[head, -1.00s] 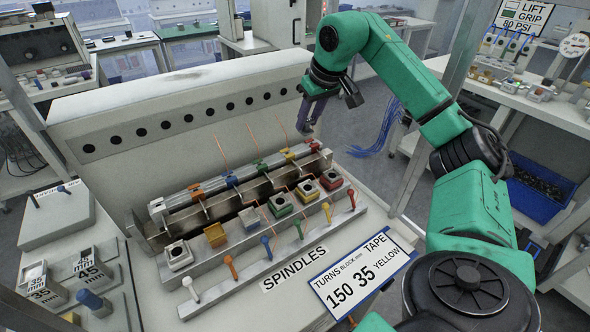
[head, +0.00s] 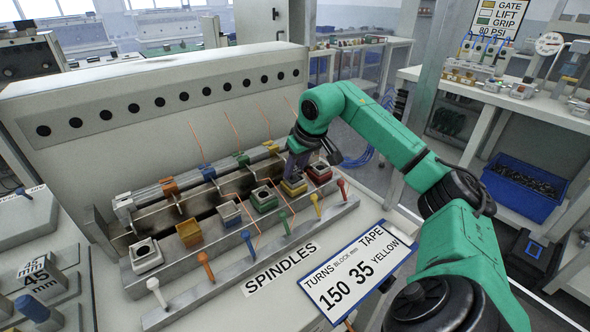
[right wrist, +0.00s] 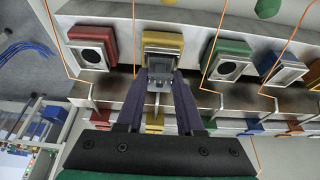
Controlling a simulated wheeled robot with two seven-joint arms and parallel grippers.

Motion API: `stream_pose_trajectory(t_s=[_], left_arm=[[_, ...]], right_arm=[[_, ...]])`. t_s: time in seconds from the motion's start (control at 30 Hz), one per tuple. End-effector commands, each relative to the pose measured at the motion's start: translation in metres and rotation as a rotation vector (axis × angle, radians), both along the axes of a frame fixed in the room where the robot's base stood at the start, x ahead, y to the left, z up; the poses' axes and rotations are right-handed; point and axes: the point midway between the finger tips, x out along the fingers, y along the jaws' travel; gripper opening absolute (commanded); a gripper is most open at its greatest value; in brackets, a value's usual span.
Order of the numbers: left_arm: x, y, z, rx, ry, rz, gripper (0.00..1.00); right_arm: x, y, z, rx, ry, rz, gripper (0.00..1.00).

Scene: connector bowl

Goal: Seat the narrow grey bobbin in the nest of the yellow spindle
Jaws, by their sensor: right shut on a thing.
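The yellow spindle's nest (head: 293,188) is a yellow block in the row on the bench, between the green and red ones. It also shows at the top of the right wrist view (right wrist: 162,39). My right gripper (right wrist: 160,76) reaches to this nest, fingertips at its opening. It is shut on a small grey piece, apparently the narrow grey bobbin (right wrist: 160,80), mostly hidden between the fingers. I cannot tell how deep it sits in the nest. In the head view my right gripper (head: 295,174) covers the far part of the yellow block. My left gripper is not in view.
The green nest (head: 264,199) and red nest (head: 319,173) flank the yellow one closely. A yellow lever (head: 315,205) stands in front. Thin copper wires rise around the row. A sign (head: 358,268) reads 150 turns, 35 mm block, yellow tape.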

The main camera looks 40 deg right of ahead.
Motion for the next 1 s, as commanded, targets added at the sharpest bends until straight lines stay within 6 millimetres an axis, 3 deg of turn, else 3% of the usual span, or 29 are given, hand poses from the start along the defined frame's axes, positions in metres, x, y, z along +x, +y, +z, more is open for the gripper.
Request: stream_pose_trajectory(t_s=[0.03,0.07,0.1,0.13,0.4,0.53,0.8,1.0], left_arm=[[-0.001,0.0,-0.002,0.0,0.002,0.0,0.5],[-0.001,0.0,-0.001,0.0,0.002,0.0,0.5],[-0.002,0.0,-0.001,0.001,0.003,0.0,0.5],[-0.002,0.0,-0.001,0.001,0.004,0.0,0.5],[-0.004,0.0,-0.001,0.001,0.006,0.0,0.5],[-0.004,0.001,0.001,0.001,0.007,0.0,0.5],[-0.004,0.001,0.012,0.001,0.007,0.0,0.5],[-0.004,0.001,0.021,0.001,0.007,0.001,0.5]], right_arm=[[0.0,0.0,-0.003,-0.001,0.001,0.0,0.0],[0.0,0.0,-0.002,0.0,0.001,0.0,0.47],[0.0,0.0,-0.002,0.0,0.001,0.0,0.63],[0.0,0.0,-0.002,0.0,0.001,0.0,0.66],[0.0,0.0,-0.001,0.0,0.001,0.0,0.66],[-0.003,0.0,0.01,-0.001,-0.003,0.0,0.66],[-0.029,0.003,0.078,-0.002,-0.004,-0.002,0.66],[-0.044,0.005,0.11,-0.001,-0.001,0.0,0.66]])
